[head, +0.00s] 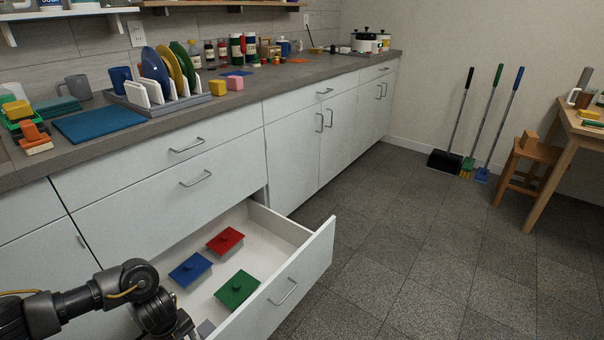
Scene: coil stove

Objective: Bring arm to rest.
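My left arm (95,300) comes in from the lower left, in front of the cabinets and beside the open bottom drawer (293,262). Its gripper end lies at the bottom edge of the head view, near the drawer's near end, and its fingers are cut off or hidden. I cannot tell whether it is open or shut. My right arm and gripper are not in view. The drawer holds a red lid (225,240), a blue lid (190,269) and a green lid (237,289), lying flat and apart.
The counter (240,97) carries a dish rack (190,103) with plates, a blue mat (101,123), bottles and a stove with pots at the far end. Brooms lean by the far wall; a stool (522,165) and table stand at right.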

